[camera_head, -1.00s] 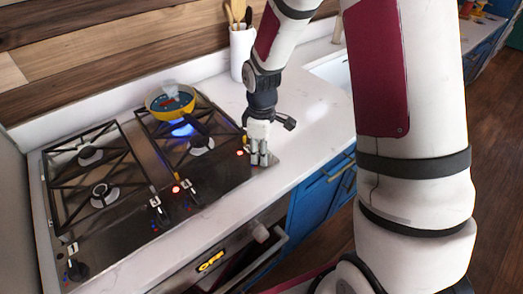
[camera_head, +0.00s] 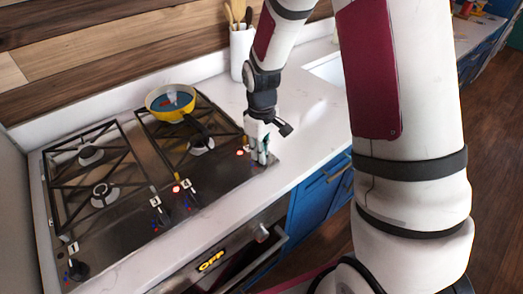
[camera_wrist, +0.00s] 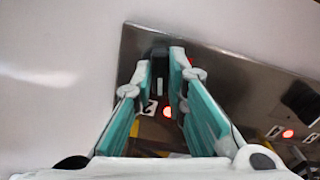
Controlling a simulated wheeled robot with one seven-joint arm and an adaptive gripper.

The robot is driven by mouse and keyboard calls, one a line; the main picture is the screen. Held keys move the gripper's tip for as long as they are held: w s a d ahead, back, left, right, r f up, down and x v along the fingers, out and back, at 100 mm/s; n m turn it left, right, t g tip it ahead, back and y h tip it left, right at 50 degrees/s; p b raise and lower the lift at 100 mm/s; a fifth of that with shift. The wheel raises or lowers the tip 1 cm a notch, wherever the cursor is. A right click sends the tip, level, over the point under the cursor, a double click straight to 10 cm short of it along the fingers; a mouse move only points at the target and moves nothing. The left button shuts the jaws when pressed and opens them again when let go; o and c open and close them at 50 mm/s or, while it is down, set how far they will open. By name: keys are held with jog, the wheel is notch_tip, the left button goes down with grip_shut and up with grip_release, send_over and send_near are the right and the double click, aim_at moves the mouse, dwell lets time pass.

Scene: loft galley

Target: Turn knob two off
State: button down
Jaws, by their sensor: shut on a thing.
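The cooktop (camera_head: 130,232) carries several dark knobs with small white number labels. My gripper (camera_head: 262,158) reaches down at the cooktop's right end and is shut on the rightmost knob, mostly hidden by the fingers in the head view. In the wrist view, this dark knob (camera_wrist: 159,58) shows between the fingertips of my gripper (camera_wrist: 163,62). Other knobs stand at the front left (camera_head: 77,270) and in the middle (camera_head: 161,216). No flame shows under the yellow pan (camera_head: 171,101).
The pan sits on the back right burner, its dark handle pointing toward the front right. A white utensil holder (camera_head: 242,55) stands behind my gripper. The white counter (camera_head: 310,130) right of the cooktop is clear.

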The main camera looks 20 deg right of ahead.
jog(key=shift+m, duration=1.6)
jog(key=c, duration=1.6)
grip_release()
notch_tip(320, 180, up, 12)
jog(key=shift+r, duration=0.1)
